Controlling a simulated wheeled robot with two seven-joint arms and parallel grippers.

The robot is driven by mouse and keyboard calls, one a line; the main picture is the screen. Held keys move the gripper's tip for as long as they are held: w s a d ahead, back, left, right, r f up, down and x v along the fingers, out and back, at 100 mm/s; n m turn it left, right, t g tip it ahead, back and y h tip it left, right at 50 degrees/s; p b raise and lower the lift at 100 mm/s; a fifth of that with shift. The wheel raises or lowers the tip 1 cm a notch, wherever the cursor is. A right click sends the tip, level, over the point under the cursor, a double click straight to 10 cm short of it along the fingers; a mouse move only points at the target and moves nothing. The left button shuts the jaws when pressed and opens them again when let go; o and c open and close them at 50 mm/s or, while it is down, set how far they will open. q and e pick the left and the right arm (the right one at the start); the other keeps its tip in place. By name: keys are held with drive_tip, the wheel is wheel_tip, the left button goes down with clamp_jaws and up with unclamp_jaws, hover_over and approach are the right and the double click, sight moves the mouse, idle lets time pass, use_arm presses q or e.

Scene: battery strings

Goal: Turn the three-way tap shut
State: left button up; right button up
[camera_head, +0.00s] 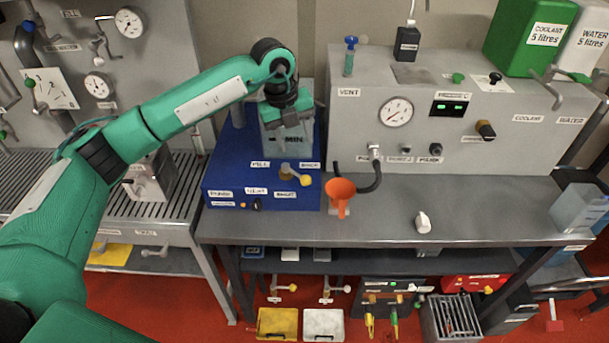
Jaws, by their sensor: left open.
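A small tap with a brass body and a yellow lever (302,180) sits on the blue box (225,183) on the left part of the bench. Its lever points to the right and a little down. Labels that seem to read "mill" and "bench" stand above it on either side. It appears to be the three-way tap. My left gripper (289,122) hangs above the tap, in front of a grey container marked "MIN" (292,139). It is open, points down and is apart from the tap. I see nothing between its fingers. My right gripper is out of view.
A grey panel (350,120) with a gauge backs the bench. A small white piece (423,222) lies on the bench (475,210), which is mostly clear there.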

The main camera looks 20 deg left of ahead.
sight(305, 176)
use_arm(q)
drive_tip(key=p+x, duration=0.4)
drive_tip(key=x, duration=0.8)
drive_tip(key=shift+a+f+p, duration=0.1)
drive_tip(key=shift+f+p, duration=0.1)
drive_tip(key=shift+p, duration=0.15)
drive_tip(key=shift+w+f, duration=0.1)
drive_tip(key=shift+f, duration=0.5)
clamp_jaws()
